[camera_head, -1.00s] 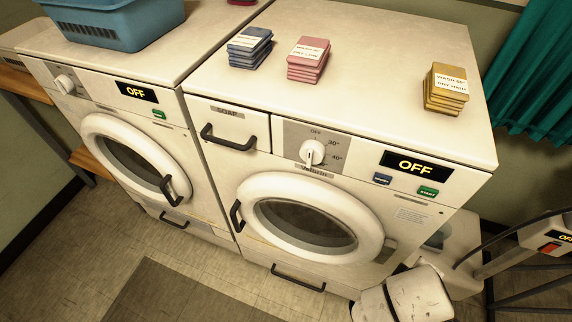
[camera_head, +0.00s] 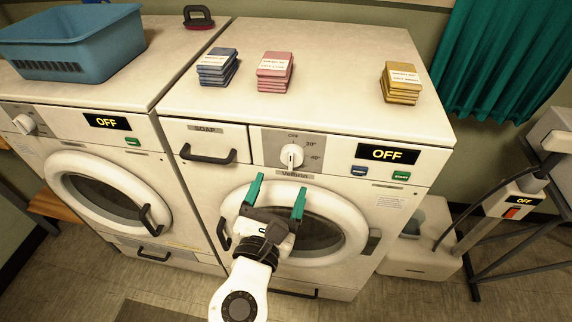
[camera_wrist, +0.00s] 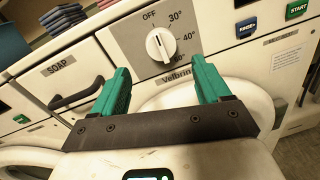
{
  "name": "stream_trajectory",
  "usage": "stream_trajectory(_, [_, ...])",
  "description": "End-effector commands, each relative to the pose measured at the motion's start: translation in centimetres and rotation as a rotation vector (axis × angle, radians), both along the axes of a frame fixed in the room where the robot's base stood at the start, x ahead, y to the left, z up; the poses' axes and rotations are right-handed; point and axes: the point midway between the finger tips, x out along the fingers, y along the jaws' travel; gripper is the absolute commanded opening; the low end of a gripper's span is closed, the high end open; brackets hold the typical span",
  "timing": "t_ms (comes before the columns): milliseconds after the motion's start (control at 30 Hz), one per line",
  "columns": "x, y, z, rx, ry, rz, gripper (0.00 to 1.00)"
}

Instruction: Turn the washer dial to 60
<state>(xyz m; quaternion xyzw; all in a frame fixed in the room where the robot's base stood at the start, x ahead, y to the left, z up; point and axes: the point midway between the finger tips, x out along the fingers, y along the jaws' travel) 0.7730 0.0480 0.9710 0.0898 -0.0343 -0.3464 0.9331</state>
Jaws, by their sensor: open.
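The washer dial (camera_head: 291,156) is a white round knob on a grey panel of the right-hand washer (camera_head: 388,198). In the wrist view the dial (camera_wrist: 160,45) has marks OFF, 30°, 40° and, low at the right, 60°. A raised bar crosses it, roughly upright; which end is the pointer is hard to tell. The washer's display (camera_head: 388,154) reads OFF. My gripper (camera_head: 279,184) is open, with green fingers, in front of the washer door, below the dial. In the wrist view the gripper (camera_wrist: 159,70) is empty, its fingertips on either side below the dial, apart from it.
A SOAP drawer with a dark handle (camera_head: 207,155) is left of the dial. Blue RINSE (camera_head: 359,171) and green START (camera_head: 401,176) buttons are to its right. Blue, pink and yellow stacks (camera_head: 400,82) stand on top. Another washer with a blue basket (camera_head: 75,45) is at left.

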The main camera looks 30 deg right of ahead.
Motion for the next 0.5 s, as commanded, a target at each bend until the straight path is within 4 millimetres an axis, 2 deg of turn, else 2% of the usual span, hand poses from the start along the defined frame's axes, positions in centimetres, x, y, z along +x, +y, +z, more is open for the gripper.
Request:
stream_trajectory(100, [1.7,-1.6,0.0,0.001,0.000,-0.004,0.76])
stream_trajectory(300, [4.0,-3.6,0.0,0.003,0.000,-0.004,0.76])
stream_trajectory(500, [5.2,-4.6,0.0,0.003,0.000,-0.002,0.76])
